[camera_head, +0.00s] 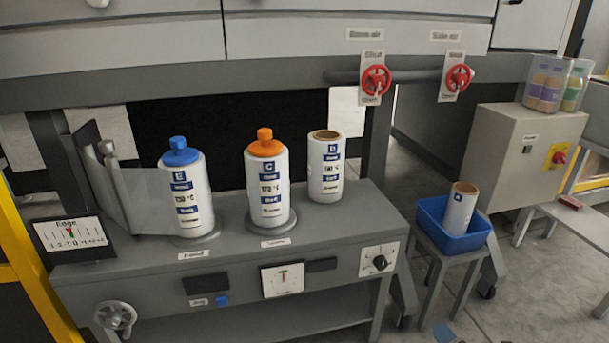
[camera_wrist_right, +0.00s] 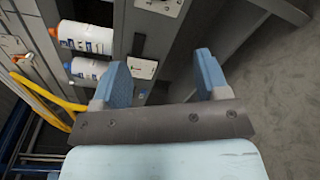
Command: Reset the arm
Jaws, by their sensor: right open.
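My right gripper (camera_wrist_right: 163,70) is open and empty in the right wrist view, its two blue fingers wide apart over the grey floor and the machine's front. In the head view only a small blue tip of it (camera_head: 447,333) shows at the bottom edge, right of the machine. It is apart from all the bottles and rolls. My left gripper does not show in either view.
A grey bench (camera_head: 345,205) carries a blue-capped bottle (camera_head: 187,200), an orange-capped bottle (camera_head: 267,190) and an open-topped roll (camera_head: 325,170). A blue bin (camera_head: 470,243) on a stool holds another roll (camera_head: 460,210). Red valves (camera_head: 375,80) hang above. Floor (camera_head: 525,285) is clear at right.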

